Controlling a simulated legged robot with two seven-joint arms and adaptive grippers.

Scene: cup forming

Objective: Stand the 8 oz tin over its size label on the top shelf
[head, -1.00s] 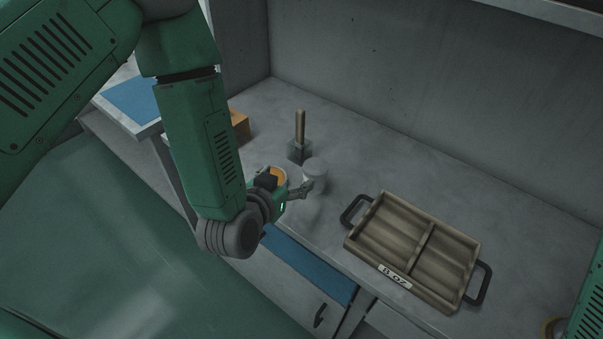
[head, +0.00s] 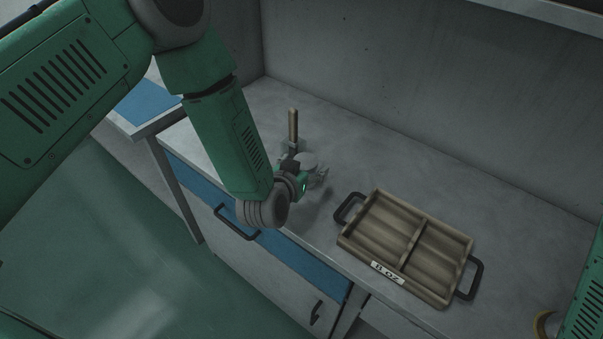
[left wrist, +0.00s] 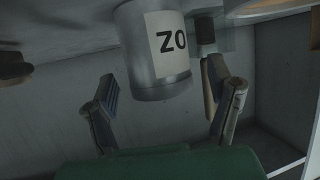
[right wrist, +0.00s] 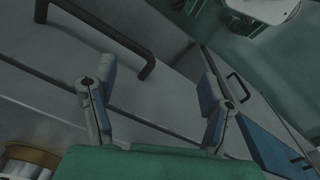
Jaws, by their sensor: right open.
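A grey metal tin (head: 309,159) stands on the counter, partly behind my left gripper (head: 318,176). In the left wrist view the tin (left wrist: 150,50) has a white label reading inverted "OZ"; its number is out of sight. My left gripper (left wrist: 162,80) is open, with the tin between and just beyond its fingers; I see no clear contact. My right gripper (right wrist: 152,85) is open and empty, above the cabinet front in the right wrist view. A shelf edge (head: 560,12) crosses the top right of the head view; no size label shows on it.
A two-part wooden tray (head: 385,222) with black handles and an "8 oz" label (head: 387,273) sits empty on the counter (head: 400,170). An upright handled tool (head: 293,128) stands behind the tin. A brass-rimmed object (right wrist: 28,160) is low left in the right wrist view.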

